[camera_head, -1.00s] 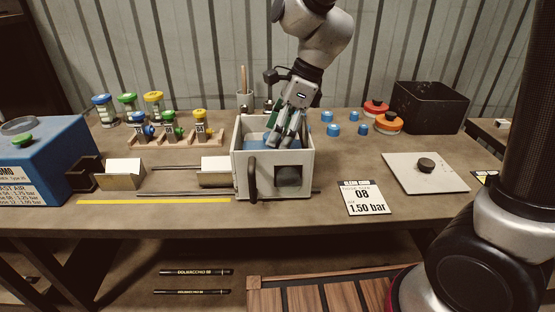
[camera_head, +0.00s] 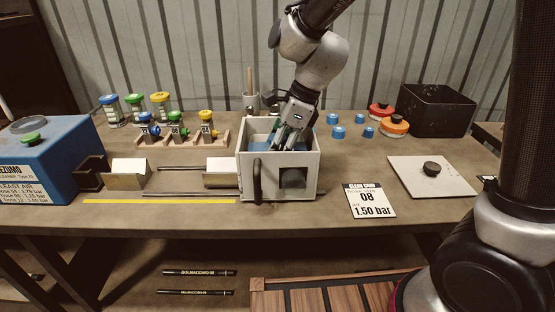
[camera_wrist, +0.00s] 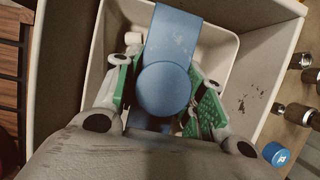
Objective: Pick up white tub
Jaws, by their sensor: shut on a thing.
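A white tub (camera_wrist: 229,56) sits inside the grey-white box (camera_head: 250,179), its pale rim showing in the wrist view. A blue strap (camera_wrist: 175,35) with a round blue knob (camera_wrist: 163,89) lies across it; the strap also shows as a blue patch inside the box in the head view (camera_head: 258,146). My gripper (camera_wrist: 164,100) reaches down into the box from above, and its green-padded fingers are shut on the blue knob, one on each side. In the head view my gripper (camera_head: 285,138) is inside the box opening. The fingertips and the tub's bottom are mostly hidden.
Small blue caps (camera_head: 338,132), red and orange lids (camera_head: 394,126) and a black bin (camera_head: 437,110) stand to the right. Valves on a wooden rack (camera_head: 177,135) are at the left.

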